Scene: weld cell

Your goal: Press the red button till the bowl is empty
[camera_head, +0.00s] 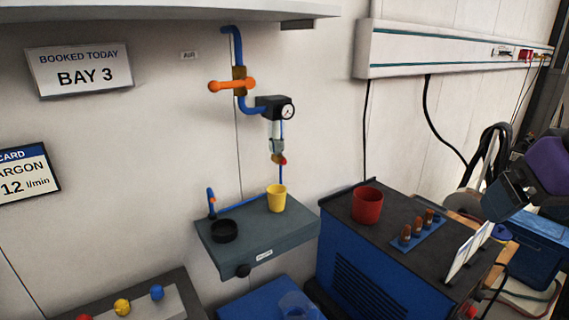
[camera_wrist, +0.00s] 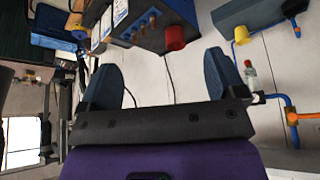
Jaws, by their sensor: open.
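A small red button (camera_head: 282,161) sits at the lower end of the air filter on the wall. Above it is the filter's small clear bowl (camera_head: 276,144); I cannot tell how much liquid it holds. A yellow cup (camera_head: 277,198) stands on the grey shelf below. The filter's red tip also shows in the wrist view (camera_wrist: 248,64), beside my right-hand finger in that picture. My gripper (camera_head: 500,196) is at the right of the head view, well away from the button. Its two fingers are spread and empty in the wrist view (camera_wrist: 165,72).
A black gauge block (camera_head: 272,106) and orange handle (camera_head: 232,86) are above the filter. A black dish (camera_head: 224,231) is on the grey shelf (camera_head: 285,245). A red cup (camera_head: 367,205) stands on the blue cabinet (camera_head: 350,283). Red, yellow and blue knobs (camera_head: 122,306) are lower left.

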